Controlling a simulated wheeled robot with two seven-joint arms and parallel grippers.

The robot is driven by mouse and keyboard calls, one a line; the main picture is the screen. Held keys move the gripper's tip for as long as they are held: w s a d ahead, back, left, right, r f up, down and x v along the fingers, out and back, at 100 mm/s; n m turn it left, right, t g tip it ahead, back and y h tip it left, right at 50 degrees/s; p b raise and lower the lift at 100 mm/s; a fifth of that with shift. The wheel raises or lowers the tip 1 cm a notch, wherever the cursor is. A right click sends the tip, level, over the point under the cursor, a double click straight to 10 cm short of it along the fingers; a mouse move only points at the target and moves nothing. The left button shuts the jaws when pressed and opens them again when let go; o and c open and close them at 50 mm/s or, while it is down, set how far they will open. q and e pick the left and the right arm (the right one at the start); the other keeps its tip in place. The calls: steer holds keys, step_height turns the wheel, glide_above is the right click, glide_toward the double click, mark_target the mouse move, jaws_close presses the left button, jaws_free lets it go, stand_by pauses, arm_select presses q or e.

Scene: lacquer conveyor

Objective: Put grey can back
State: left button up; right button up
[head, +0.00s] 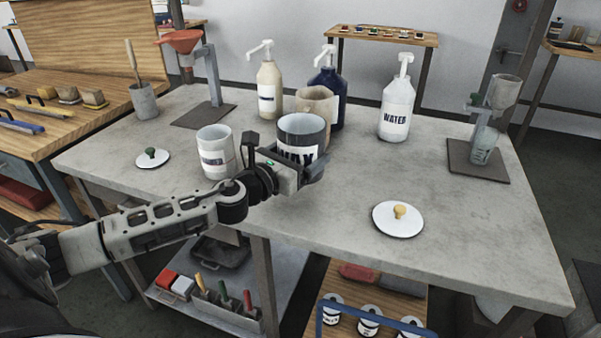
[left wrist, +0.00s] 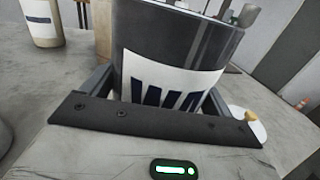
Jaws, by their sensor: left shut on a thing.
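The grey can (head: 302,130) is dark grey with a white label on which "WA" shows; it is upright near the middle of the grey worktop. My left gripper (head: 300,172) is shut on it from the near side. In the left wrist view the can (left wrist: 180,48) sits between the fingers of the gripper (left wrist: 165,105), which cover the lower part of its label. I cannot tell whether its base touches the worktop. My right gripper is not in view.
A tan can (head: 318,100) stands right behind the grey can. A white can (head: 215,150) is to the left. White lids lie at left (head: 152,160) and right (head: 398,220). Pump bottles (head: 397,108) stand at the back. The worktop's (head: 460,225) front right is clear.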

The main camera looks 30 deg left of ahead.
arm_select(q)
steer(key=shift+w+a+f, duration=0.3)
steer(key=shift+w+f, duration=0.25)
steer(key=shift+f, duration=0.05)
steer(key=shift+w+f+b, duration=0.2)
steer(key=shift+f+b, duration=0.1)
steer(key=shift+b, duration=0.05)
step_height(320, 180, down, 2)
steer(key=shift+a+f+b, duration=0.1)
steer(key=shift+f+b, duration=0.15)
steer(key=shift+b, duration=0.25)
steer(key=shift+f, duration=0.35)
steer(key=shift+f+b, duration=0.15)
steer(key=shift+b, duration=0.15)
steer(key=o, duration=1.2)
steer(key=shift+c, duration=0.2)
steer(key=shift+s, duration=0.2)
steer(key=s, duration=0.3)
steer(key=s+b, duration=0.1)
steer(key=s, duration=0.6)
steer(key=shift+s+a, duration=0.1)
steer(key=shift+a, duration=0.3)
steer(key=shift+s, duration=0.65)
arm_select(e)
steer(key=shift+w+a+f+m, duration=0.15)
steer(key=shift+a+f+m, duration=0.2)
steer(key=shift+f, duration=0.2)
